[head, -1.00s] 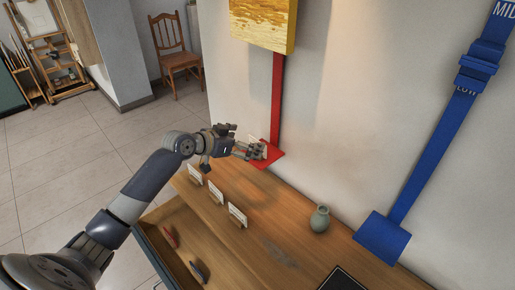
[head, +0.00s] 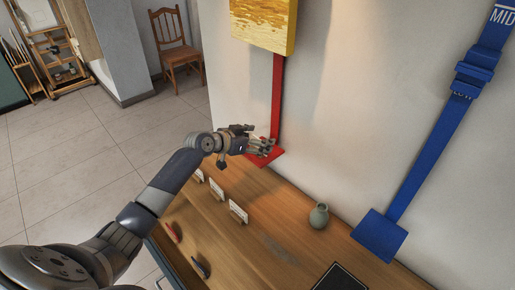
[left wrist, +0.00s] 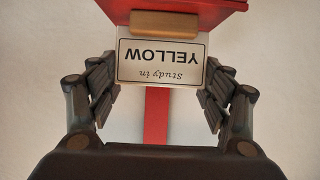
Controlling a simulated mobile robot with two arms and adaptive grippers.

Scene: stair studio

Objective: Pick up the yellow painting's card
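The yellow painting's card (left wrist: 161,61) is a white label reading "Study in YELLOW", upside down in the left wrist view. It sits in a small wooden holder (left wrist: 165,24) on the red ledge (left wrist: 222,8), which also shows in the head view (head: 275,158) below the yellow painting (head: 263,22). My left gripper (head: 262,147) is at the ledge. Its fingers are spread, one on each side of the card, with narrow gaps visible in the left wrist view. In the head view the fingers hide the card. My right gripper is in neither view.
Other white cards (head: 238,212) stand in a row on the wooden table (head: 250,190). A green vase (head: 319,217) and a dark flat panel (head: 341,278) are on its right part. A blue strap-like stand (head: 380,236) is on the right.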

